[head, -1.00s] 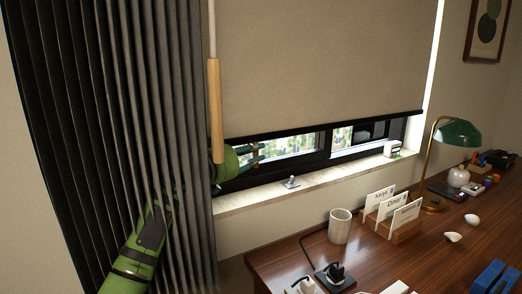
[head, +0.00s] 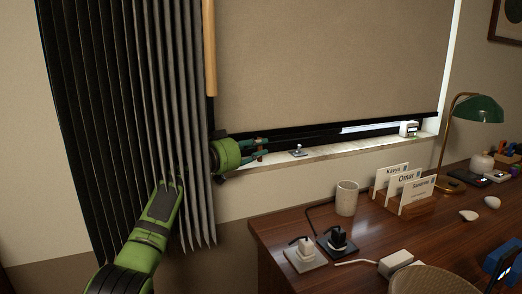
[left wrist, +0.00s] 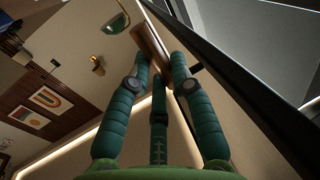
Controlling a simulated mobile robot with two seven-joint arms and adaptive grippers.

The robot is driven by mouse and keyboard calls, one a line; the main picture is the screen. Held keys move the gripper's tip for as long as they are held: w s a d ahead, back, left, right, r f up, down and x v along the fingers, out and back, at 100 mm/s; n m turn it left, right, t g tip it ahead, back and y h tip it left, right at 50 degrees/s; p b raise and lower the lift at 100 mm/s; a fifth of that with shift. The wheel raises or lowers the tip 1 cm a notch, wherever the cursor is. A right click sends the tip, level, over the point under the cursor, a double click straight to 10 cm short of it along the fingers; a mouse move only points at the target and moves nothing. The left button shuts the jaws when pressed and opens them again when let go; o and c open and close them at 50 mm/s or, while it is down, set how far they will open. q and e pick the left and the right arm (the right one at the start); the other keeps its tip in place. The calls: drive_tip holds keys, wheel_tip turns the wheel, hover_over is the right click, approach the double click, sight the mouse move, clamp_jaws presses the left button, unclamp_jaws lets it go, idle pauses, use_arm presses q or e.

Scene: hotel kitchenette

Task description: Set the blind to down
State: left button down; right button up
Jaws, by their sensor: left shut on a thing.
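The beige roller blind (head: 325,60) hangs over the window in the head view. Its dark bottom bar (head: 390,121) is low, close above the pale sill (head: 340,150). A narrow bright gap shows under it at the right. My left gripper (head: 264,151) is in front of the blind's lower left part, beside the curtain. In the left wrist view its fingers (left wrist: 158,82) are shut on a brown wooden pull (left wrist: 152,43). In the head view the fingers mostly hide the pull. My right gripper is out of view.
A grey curtain (head: 130,110) hangs at left, with a wooden rod (head: 209,50) beside it. A metal latch (head: 298,151) and a small white box (head: 408,129) are on the sill. The desk (head: 300,230) below holds a cup (head: 347,198), card holder (head: 405,207) and lamp (head: 478,110).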

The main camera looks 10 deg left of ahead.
use_arm(q)
drive_tip(key=shift+d+f, duration=0.1)
drive_tip(key=shift+f, duration=0.3)
drive_tip(key=c, duration=1.1)
unclamp_jaws()
drive_tip(key=shift+r, duration=0.1)
drive_tip(key=shift+s, duration=0.1)
drive_tip(key=shift+s+a, duration=0.15)
drive_tip(key=shift+a, duration=0.2)
drive_tip(key=v, duration=1.1)
drive_tip(key=shift+s, duration=0.2)
